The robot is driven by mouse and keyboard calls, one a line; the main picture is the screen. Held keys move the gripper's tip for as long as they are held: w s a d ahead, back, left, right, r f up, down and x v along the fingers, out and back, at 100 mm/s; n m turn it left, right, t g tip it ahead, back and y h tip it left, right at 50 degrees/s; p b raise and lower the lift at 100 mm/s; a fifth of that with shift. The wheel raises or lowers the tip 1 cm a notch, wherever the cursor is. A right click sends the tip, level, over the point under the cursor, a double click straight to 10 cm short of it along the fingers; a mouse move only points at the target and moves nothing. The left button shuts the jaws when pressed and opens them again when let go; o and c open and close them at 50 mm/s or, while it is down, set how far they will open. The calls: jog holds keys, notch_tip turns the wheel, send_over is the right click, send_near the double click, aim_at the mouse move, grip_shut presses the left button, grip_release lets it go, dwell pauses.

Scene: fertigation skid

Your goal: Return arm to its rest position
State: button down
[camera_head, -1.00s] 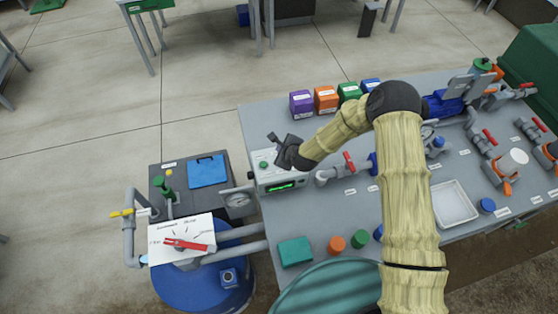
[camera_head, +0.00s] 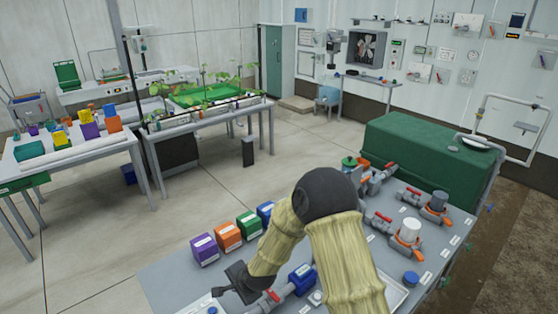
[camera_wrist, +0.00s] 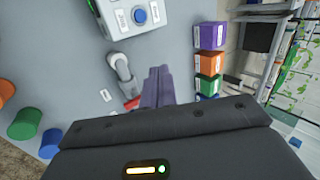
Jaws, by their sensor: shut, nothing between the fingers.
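My gripper (camera_head: 238,282) is over the near left part of the grey skid table (camera_head: 165,282), at the end of my bent, sleeved arm. In the wrist view my gripper's fingers (camera_wrist: 158,84) are together with nothing between them, above the table top. A grey control box with a blue button (camera_wrist: 140,15) lies beyond the fingertips in the wrist view. A grey pipe fitting (camera_wrist: 120,68) with a red handle is just left of the fingers. My gripper appears apart from these things.
Purple (camera_head: 204,249), orange (camera_head: 228,235), green (camera_head: 249,224) and blue boxes stand in a row behind my gripper. Red-handled valves (camera_head: 408,235) and a blue fitting (camera_head: 301,279) are to the right. A green cover (camera_head: 420,155) stands behind. Open floor (camera_head: 215,190) lies at the left.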

jog(key=s+d+r+n+h+b, duration=0.1)
jog(key=s+d+r+n+h, duration=0.2)
jog(key=d, duration=0.5)
jog(key=s+d+r+n+b, duration=0.15)
jog(key=d+r, duration=0.25)
jog(key=d, duration=0.4)
jog(key=s+d+r+n+g+h+b, duration=0.1)
jog(key=s+d+r+n, duration=0.1)
jog(key=s+d, duration=0.4)
jog(key=s+d+r+n+g+h+b, duration=0.1)
jog(key=s+d+r+n, duration=0.1)
jog(key=s+d, duration=0.4)
jog(key=shift+s+r+n, duration=0.35)
jog(key=shift+s+n, duration=0.05)
jog(key=shift+n, duration=0.05)
jog(key=shift+a, duration=0.1)
